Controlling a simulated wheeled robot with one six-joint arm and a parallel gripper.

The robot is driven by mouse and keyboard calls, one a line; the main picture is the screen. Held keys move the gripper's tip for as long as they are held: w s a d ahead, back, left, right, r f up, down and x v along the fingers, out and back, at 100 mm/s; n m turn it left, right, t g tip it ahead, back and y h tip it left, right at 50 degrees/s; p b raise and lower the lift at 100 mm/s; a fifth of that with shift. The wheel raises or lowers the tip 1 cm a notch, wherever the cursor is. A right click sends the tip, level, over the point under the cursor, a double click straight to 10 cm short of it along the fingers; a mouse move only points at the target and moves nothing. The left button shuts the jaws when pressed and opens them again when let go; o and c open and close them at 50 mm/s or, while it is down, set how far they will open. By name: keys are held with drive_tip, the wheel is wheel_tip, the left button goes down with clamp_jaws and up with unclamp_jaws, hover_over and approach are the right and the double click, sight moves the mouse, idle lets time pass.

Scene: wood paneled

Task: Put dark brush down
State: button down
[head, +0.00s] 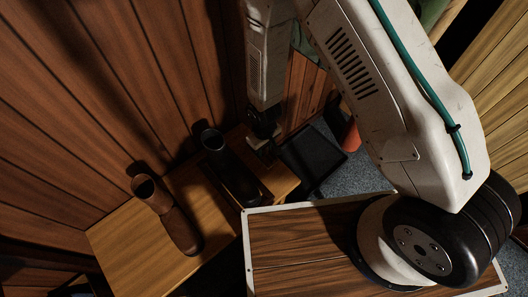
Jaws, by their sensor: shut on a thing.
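My gripper (264,143) hangs from the white arm at the upper middle, in deep shadow. It is shut on a small dark thing at its fingertips, which I take to be the dark brush; its outline is too dark to make out. The gripper is low over the right part of a wooden surface (281,181), just right of a black boot-like object (232,175). I cannot tell whether the held thing touches the surface.
A brown boot-like object (178,228) stands on the lighter wooden top (125,245) at left. A black bin-like box (312,158) and a reddish cylinder (350,137) are right of the gripper, by grey carpet (368,180). Panelled wall (100,80) rises behind.

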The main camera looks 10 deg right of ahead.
sight(264, 153)
drive_tip(key=shift+f, duration=1.55)
drive_tip(key=shift+f, duration=0.1)
drive_tip(key=c, duration=1)
unclamp_jaws()
drive_tip(key=shift+c, duration=0.2)
